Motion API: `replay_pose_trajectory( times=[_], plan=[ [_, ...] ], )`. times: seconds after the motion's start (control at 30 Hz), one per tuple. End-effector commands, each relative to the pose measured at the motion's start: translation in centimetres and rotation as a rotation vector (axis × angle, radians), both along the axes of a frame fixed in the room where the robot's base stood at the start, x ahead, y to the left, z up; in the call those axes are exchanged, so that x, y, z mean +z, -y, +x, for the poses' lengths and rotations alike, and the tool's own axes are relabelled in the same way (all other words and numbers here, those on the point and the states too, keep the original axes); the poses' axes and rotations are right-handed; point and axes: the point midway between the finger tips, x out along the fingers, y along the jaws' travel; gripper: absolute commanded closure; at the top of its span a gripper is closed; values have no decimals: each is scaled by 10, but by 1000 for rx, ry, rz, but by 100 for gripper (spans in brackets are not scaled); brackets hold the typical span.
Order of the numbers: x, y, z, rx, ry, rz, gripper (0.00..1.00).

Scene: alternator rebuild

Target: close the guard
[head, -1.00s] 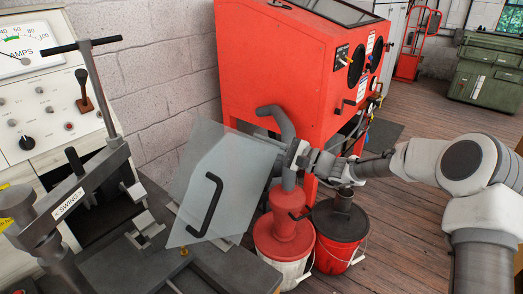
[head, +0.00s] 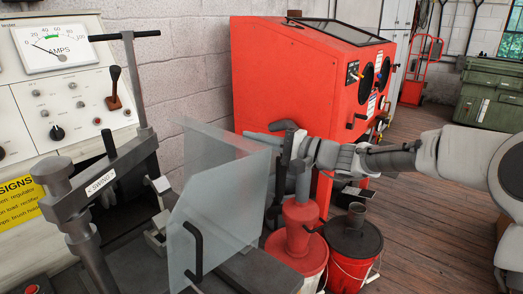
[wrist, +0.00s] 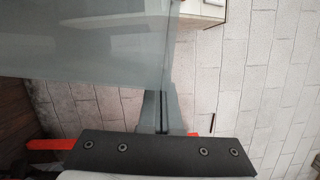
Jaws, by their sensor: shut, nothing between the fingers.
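The guard (head: 212,215) is a clear, bent panel with a black handle (head: 196,258) on its near face. It stands nearly upright over the grey bench fixture in the head view. My gripper (head: 262,140) is shut and empty, at the guard's upper right edge on its far side. I cannot tell for sure if the fingers touch the panel. In the wrist view the guard (wrist: 85,45) fills the upper left, close to my shut fingers (wrist: 160,112). The guard's lower edge and hinge are hardly visible.
The tester with the AMPS meter (head: 60,45) and the clamp fixture labelled SWING (head: 100,184) stand left of the guard. A red cabinet (head: 290,80) is behind my gripper. Red buckets (head: 352,245) stand on the floor below my arm. Open floor lies to the right.

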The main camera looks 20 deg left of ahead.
Motion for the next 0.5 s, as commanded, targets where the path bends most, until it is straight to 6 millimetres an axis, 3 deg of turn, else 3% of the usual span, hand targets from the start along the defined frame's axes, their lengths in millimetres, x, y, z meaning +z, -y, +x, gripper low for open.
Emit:
replay_pose_trajectory(
  times=[0.2,0.5],
  plan=[
    [1,-7,-25,1,101,-29,100],
    [5,-12,-41,0,164,-47,100]
  ],
)
